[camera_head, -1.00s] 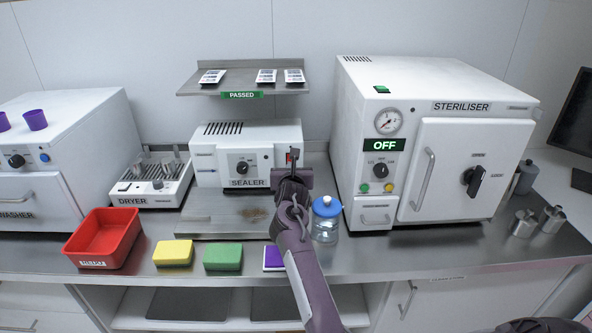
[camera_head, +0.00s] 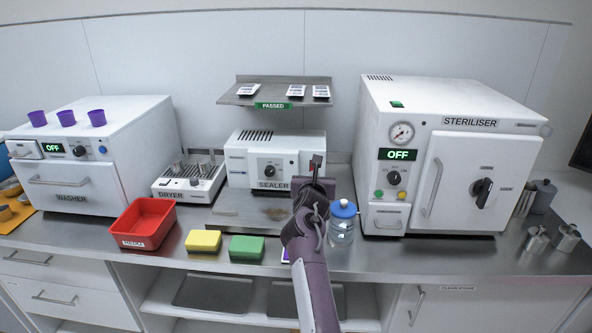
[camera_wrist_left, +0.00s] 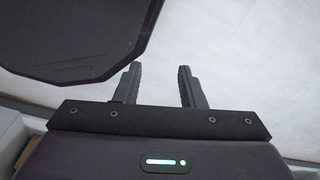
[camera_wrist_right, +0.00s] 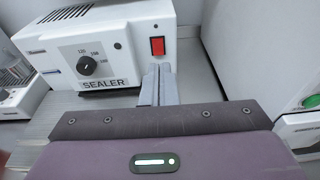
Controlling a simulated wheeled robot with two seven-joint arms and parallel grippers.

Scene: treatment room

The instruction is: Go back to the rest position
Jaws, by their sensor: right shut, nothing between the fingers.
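My right gripper (camera_head: 317,163) is in the head view, at the end of the purple arm that rises from the bottom. It appears in front of the right end of the white sealer (camera_head: 276,158). In the right wrist view its fingers (camera_wrist_right: 158,70) are together with nothing between them, close to the sealer's red switch (camera_wrist_right: 157,46). My left gripper (camera_wrist_left: 156,68) shows only in the left wrist view. Its two fingers are apart and empty, pointing at a pale, plain surface. A dark panel (camera_wrist_left: 75,35) lies at upper left there; I cannot tell what it is.
A blue-capped bottle (camera_head: 341,225) stands just right of my right arm. The steriliser (camera_head: 450,150) is to the right, the dryer (camera_head: 190,180) and washer (camera_head: 85,170) to the left. A red tray (camera_head: 145,222), yellow sponge (camera_head: 203,241) and green sponge (camera_head: 246,248) lie along the front.

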